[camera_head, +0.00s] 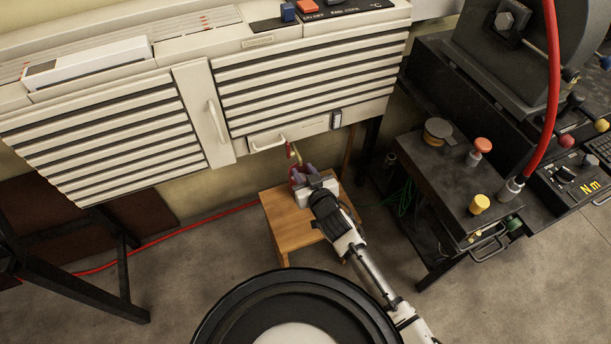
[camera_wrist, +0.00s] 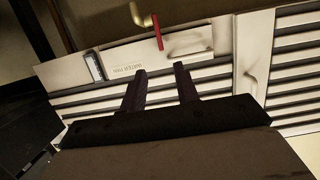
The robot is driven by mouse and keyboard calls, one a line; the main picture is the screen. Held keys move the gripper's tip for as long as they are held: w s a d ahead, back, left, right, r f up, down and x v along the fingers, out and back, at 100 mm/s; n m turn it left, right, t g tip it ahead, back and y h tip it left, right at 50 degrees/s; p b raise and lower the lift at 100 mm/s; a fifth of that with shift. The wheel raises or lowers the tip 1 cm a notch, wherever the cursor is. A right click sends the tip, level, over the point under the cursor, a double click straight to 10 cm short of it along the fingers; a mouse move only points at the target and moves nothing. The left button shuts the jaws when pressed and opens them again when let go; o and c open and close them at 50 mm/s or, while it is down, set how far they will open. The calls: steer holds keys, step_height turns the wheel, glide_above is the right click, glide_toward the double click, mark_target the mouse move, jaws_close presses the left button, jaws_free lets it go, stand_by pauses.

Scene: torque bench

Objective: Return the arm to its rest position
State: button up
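My arm reaches out from the bottom right in the head view, and my gripper (camera_head: 306,173) is at its far end, above a small wooden stool (camera_head: 290,230) and below the front of the cream cabinet (camera_head: 300,85). In the wrist view my gripper (camera_wrist: 160,76) shows two dark fingers standing apart, with nothing visible between them. Beyond the fingertips is a cream panel with a "WATER PAN" label (camera_wrist: 128,69). A red lever (camera_wrist: 158,30) and a brass pipe (camera_wrist: 144,20) are farther out, past the fingertips.
The louvred cabinet overhangs the stool. At right stands a black bench (camera_head: 440,185) with yellow and red knobs, and a red hose (camera_head: 553,80) rises from it. A dark table frame (camera_head: 80,290) is at lower left. Bare floor (camera_head: 200,280) lies left of the stool.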

steer(key=shift+s+r, duration=0.1)
steer(key=shift+s, duration=0.3)
stand_by(0.3)
